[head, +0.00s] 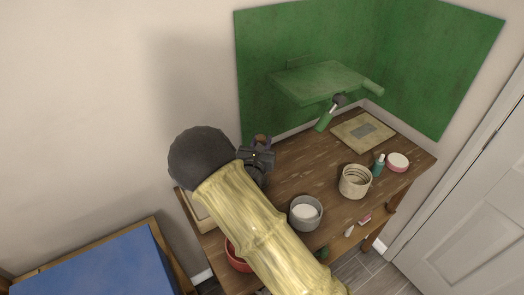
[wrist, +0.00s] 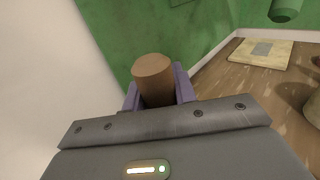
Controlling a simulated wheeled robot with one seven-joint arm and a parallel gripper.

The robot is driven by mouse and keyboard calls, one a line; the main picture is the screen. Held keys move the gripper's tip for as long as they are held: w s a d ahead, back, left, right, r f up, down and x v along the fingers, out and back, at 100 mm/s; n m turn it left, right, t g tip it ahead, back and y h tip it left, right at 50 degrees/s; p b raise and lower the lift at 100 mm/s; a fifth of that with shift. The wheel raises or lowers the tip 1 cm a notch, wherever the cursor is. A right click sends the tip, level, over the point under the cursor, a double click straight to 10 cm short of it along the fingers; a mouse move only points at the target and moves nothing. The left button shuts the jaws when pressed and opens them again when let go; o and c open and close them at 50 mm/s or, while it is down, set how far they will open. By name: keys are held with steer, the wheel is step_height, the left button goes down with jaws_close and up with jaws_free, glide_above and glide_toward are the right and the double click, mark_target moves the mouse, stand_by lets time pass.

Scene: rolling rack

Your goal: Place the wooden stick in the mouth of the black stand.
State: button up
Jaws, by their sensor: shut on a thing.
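The wooden stick (wrist: 153,78) is a brown round piece held upright between the purple fingers of my gripper (wrist: 160,97) in the wrist view. Its flat top end shows; its lower part is hidden by the gripper body. In the head view my gripper (head: 262,143) is over the back left part of the table, near the green panel, with only a little of the stick visible. I cannot make out a black stand with a mouth in either view; my arm hides part of the table.
The table's middle has bare room.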

steer(key=shift+f+p, duration=0.35)
steer(key=shift+f, duration=1.75)
steer(key=shift+f, duration=0.2)
steer(key=o, duration=1)
steer(key=shift+r, duration=0.1)
steer(key=shift+s+a, duration=0.1)
steer(key=shift+s, duration=0.2)
steer(key=s+a+b, duration=0.2)
steer(key=s, duration=0.9)
steer(key=shift+r+b, duration=0.15)
steer(key=shift+b, duration=0.2)
